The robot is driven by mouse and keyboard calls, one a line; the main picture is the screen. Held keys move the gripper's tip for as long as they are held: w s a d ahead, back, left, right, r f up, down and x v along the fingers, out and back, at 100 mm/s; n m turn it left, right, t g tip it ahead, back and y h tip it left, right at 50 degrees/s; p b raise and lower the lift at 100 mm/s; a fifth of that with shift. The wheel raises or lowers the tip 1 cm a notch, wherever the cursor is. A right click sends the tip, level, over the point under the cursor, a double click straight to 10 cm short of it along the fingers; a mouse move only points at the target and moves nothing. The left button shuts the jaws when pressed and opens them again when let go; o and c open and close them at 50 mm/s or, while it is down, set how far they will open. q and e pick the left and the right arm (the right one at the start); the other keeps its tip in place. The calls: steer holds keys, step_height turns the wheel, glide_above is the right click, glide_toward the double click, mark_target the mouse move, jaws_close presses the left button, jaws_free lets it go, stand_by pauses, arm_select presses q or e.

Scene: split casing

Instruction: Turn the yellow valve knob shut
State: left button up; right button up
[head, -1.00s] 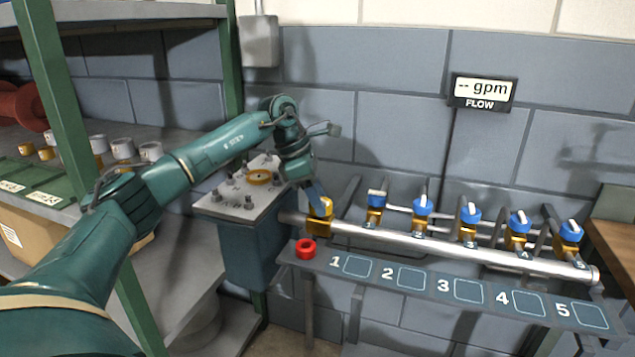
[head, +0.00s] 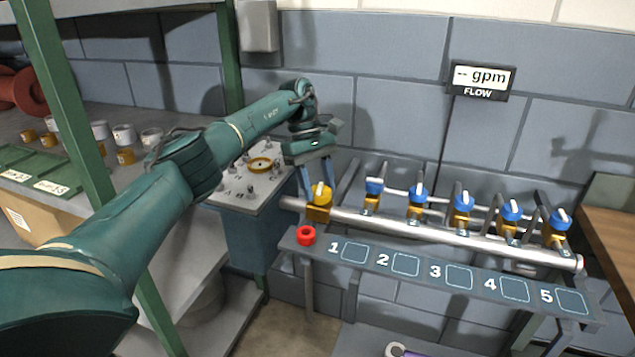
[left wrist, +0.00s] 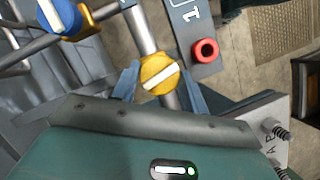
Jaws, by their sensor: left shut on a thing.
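The yellow valve knob (head: 320,189) with a white bar on top sits at the left end of the silver pipe (head: 420,232). In the left wrist view the knob (left wrist: 160,74) shows its white bar lying roughly across the pipe. My left gripper (head: 319,192) reaches down over the knob, with one blue-grey finger on each side. In the left wrist view the left gripper (left wrist: 161,78) is shut on the knob. My right gripper is not in view.
Several blue-topped valves (head: 418,192) stand along the pipe to the right. A red ring (head: 305,235) sits on the numbered shelf (head: 335,245) in front. A grey control box (head: 255,190) stands just left of the knob. A green shelf post (head: 75,130) is near my left arm.

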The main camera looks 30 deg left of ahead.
arm_select(q)
steer(key=shift+w+m+g+y, duration=0.1)
steer(key=shift+m+g+y, duration=0.2)
steer(key=shift+m, duration=0.8)
steer(key=o, duration=1)
